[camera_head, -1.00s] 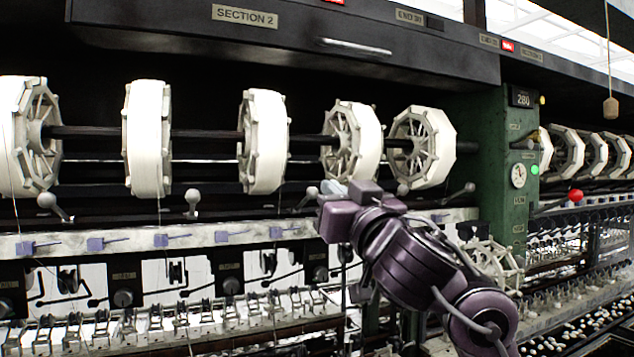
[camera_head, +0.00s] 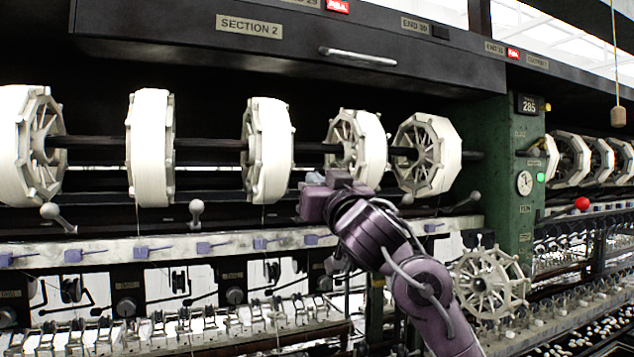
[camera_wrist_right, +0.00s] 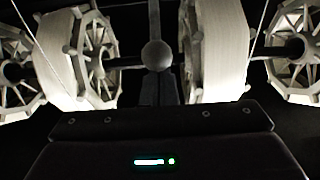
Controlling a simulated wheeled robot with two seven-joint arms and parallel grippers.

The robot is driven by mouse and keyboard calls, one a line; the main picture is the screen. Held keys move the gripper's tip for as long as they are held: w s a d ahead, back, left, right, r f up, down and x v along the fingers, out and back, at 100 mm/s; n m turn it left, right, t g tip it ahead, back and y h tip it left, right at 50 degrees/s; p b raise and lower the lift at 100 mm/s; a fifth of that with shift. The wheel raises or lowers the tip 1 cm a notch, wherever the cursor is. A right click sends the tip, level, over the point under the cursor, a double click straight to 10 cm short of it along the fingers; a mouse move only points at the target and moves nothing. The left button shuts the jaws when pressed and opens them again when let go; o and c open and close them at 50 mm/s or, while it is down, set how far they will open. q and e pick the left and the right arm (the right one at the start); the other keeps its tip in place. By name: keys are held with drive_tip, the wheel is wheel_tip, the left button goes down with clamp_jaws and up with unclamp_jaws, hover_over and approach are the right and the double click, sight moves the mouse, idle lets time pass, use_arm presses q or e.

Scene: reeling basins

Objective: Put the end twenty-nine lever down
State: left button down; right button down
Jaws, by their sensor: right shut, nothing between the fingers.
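A row of grey ball-ended levers runs below the reels. One lever (camera_head: 53,213) is at the far left, another (camera_head: 196,212) stands left of my right gripper, and others (camera_head: 407,199) are to its right. My right gripper (camera_head: 314,180) is shut and empty, in front of the row under the middle reels. It hides the part of the row behind it. In the right wrist view, a lever's round knob (camera_wrist_right: 156,55) is straight ahead, centred between two reels; its lower part is hidden. The END 29 label (camera_head: 300,2) is cut by the top edge, beside a lit red lamp (camera_head: 338,6).
White reels (camera_head: 268,150) hang on a dark shaft above the levers. A pale rail with blue-violet guides (camera_head: 140,250) runs below. A green post (camera_head: 510,170) with a dial stands to the right. Thin threads run down from the reels.

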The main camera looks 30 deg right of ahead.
drive_tip(key=shift+f+b, duration=0.45)
drive_tip(key=shift+f, duration=0.1)
drive_tip(key=shift+s+f+b, duration=0.2)
drive_tip(key=shift+f+b, duration=0.2)
drive_tip(key=shift+f, duration=0.1)
drive_tip(key=shift+s+f+b, duration=0.2)
drive_tip(key=shift+f+b, duration=0.2)
drive_tip(key=shift+f, duration=0.05)
